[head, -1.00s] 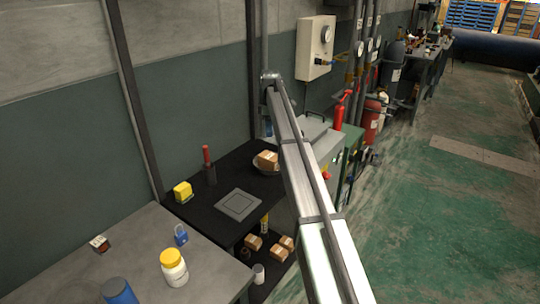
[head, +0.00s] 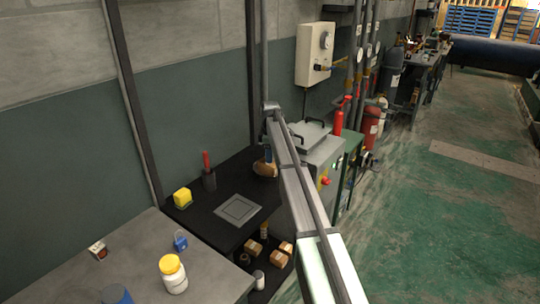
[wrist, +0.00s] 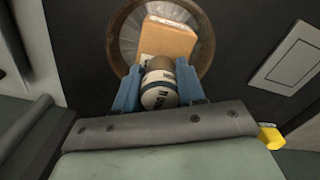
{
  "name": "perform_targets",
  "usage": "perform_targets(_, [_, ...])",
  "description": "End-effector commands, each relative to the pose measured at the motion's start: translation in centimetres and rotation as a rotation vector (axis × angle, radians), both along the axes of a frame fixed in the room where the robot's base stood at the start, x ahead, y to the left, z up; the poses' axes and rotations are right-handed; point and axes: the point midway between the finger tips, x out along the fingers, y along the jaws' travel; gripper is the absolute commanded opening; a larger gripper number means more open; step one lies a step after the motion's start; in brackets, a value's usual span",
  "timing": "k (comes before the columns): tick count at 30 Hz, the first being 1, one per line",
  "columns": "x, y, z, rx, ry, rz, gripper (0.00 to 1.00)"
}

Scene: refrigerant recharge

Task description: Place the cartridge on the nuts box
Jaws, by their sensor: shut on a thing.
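My gripper (wrist: 158,78) has its blue fingers shut on the cartridge (wrist: 160,98), a white and brown cylinder with dark lettering. In the wrist view, a cardboard box (wrist: 167,40) lies in a round bowl (wrist: 207,45) just beyond the cartridge. It may be the nuts box, but no label can be read. The held cartridge overlaps the bowl's near side in that view; I cannot tell whether it touches the box. In the head view, my gripper (head: 268,156) is at the bowl (head: 262,170), and my arm hides much of that spot.
The black table holds a grey square plate (head: 238,209), a yellow block (head: 182,198) and a dark holder with a red-handled tool (head: 208,177). Several small boxes (head: 254,248) sit on the shelf below. A grey machine (head: 318,150) stands right of the bowl.

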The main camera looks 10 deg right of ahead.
Motion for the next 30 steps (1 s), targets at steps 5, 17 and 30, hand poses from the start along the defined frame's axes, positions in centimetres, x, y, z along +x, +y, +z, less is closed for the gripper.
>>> perform_targets(5, [0.0, 0.0, 0.0, 0.0, 0.0, 0.0, 0.06])
perform_targets(17, [0.0, 0.0, -0.2, 0.0, 0.0, 0.0, 0.65])
perform_targets(30, [0.1, 0.0, 1.7, 0.0, -0.002, 0.0, 0.65])
